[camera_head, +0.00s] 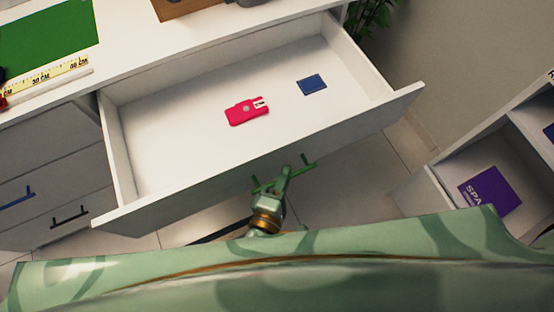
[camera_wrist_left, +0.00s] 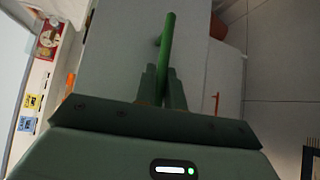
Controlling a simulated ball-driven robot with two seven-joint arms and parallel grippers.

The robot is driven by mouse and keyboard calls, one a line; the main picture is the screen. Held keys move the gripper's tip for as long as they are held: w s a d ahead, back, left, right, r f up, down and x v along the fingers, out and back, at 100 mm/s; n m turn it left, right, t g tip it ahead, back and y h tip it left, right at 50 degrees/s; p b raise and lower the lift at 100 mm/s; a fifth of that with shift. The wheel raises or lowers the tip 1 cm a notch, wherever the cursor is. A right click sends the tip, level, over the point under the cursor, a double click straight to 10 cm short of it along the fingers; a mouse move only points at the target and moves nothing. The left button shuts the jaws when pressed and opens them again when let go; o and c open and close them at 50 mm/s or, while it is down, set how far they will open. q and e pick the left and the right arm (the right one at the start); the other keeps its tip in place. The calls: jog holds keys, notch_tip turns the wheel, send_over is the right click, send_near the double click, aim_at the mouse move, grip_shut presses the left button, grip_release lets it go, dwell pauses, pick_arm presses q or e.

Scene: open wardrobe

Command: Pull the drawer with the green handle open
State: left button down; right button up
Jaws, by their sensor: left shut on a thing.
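The white drawer (camera_head: 170,150) stands pulled out from the desk, with its inside in full view in the head view. Its green handle (camera_head: 305,161) is on the front face, partly hidden by my gripper. The handle also shows as a green bar (camera_wrist_left: 167,45) in the left wrist view. My left gripper (camera_head: 285,172) is in front of the drawer, shut on the green handle. In the left wrist view the fingers (camera_wrist_left: 162,88) close around the bar's lower part. My right gripper is not in view.
A red object (camera_head: 247,111) and a dark blue flat item (camera_head: 312,85) lie in the drawer. Lower drawers at left have a blue handle (camera_head: 16,199) and a black handle (camera_head: 69,216). A white shelf with a purple box (camera_head: 489,191) stands at right.

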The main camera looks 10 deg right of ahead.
pick_arm(q)
jog(key=shift+s+d, duration=0.2)
jog(key=shift+s, duration=0.6)
jog(key=c, duration=1.5)
grip_release()
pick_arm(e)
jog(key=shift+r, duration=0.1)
